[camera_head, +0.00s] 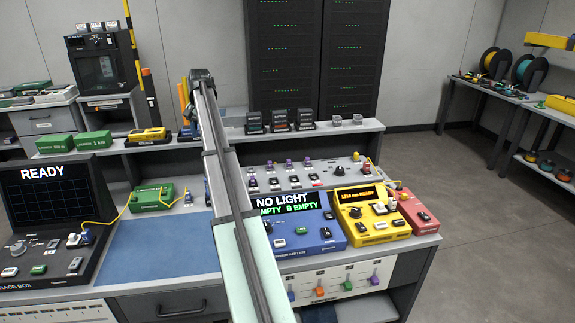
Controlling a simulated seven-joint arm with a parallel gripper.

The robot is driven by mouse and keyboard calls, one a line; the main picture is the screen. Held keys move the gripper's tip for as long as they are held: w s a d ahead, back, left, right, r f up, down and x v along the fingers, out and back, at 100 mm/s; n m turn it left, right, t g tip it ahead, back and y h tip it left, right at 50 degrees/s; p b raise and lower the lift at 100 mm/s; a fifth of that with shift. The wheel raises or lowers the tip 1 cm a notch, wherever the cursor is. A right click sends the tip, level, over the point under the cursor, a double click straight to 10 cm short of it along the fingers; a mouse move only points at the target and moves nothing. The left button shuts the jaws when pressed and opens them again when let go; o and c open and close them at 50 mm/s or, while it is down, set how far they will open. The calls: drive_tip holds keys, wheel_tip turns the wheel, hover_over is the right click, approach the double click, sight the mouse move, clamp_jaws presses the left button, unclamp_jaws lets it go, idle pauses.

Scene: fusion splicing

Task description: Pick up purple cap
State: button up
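Several small purple pieces that look like caps sit on fittings of the grey connector panel (335,176) at the back of the bench. One purple cap (288,162) is near the panel's middle and another purple cap (307,161) is just right of it. A further purple cap (269,165) is to the left. They are too small to tell apart in detail. My arm rises from the bottom centre to a joint near the shelf, left of the panel. My gripper cannot be made out; my arm hides the area behind it.
A blue power meter (305,238) reading "NO LIGHT", a yellow unit (380,229) and a red unit (420,219) stand in front of the panel. A blue mat (150,246) is clear at left, beside a black trace box (45,190). A raised shelf (350,131) runs behind the panel.

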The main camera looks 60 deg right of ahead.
drive_tip(key=s+d+f+n+g, duration=0.1)
drive_tip(key=s+d, duration=0.9)
drive_tip(key=d, duration=0.3)
drive_tip(key=n+g, duration=0.1)
drive_tip(key=n, duration=0.1)
hover_over(289, 160)
drive_tip(key=f, duration=0.1)
wheel_tip(289, 160, down, 14)
drive_tip(key=shift+s+a+r, duration=0.1)
drive_tip(key=shift+a, duration=0.05)
clamp_jaws()
